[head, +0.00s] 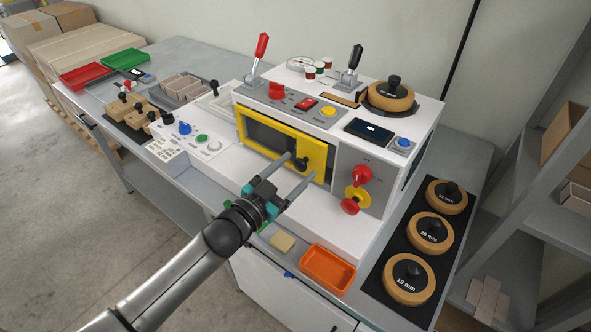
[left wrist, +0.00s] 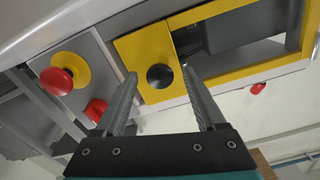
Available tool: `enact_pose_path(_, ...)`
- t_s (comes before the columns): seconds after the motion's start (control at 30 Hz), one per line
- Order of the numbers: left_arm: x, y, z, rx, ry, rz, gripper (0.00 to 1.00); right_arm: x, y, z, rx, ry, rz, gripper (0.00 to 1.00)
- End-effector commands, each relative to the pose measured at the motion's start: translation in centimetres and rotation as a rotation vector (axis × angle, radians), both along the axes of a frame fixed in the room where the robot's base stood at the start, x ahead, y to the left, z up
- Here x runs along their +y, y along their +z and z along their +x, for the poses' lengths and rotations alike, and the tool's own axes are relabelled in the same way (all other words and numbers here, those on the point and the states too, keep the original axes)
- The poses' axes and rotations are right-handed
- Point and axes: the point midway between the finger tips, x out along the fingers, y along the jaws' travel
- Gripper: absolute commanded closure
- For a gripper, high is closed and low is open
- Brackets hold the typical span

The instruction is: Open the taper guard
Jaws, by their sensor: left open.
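The taper guard is a yellow-framed door with a dark window (head: 262,135) on the front of the white machine (head: 300,120); it looks closed. Its black round knob (head: 299,164) sits on the right part of the yellow frame. In the left wrist view the knob (left wrist: 160,76) lies between and beyond the fingertips, in front of the yellow panel (left wrist: 150,48). My left gripper (head: 297,171) is open, its fingers pointing at the knob from the front. I cannot tell whether either finger touches it. My right gripper is not in view.
Right of the guard are a red rotary switch (head: 361,175) and a red mushroom button on yellow (head: 351,206), close to my fingers. An orange tray (head: 327,270) and a yellow sponge-like block (head: 283,242) lie in front below. Labelled round formers (head: 407,279) stand on the right.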

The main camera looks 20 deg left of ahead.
Motion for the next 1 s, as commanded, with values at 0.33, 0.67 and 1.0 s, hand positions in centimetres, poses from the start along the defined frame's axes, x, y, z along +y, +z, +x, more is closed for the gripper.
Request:
enact_pose_path(0.33,-0.24,0.00,0.54,0.000,-0.001,0.000,0.28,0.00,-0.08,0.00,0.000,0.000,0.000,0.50)
enact_pose_path(0.67,-0.21,0.00,0.52,0.000,-0.001,0.000,0.57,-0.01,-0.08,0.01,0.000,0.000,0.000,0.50)
enact_pose_path(1.0,-0.21,-0.01,0.51,0.001,-0.001,0.000,0.95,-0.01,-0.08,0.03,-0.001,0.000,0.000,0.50)
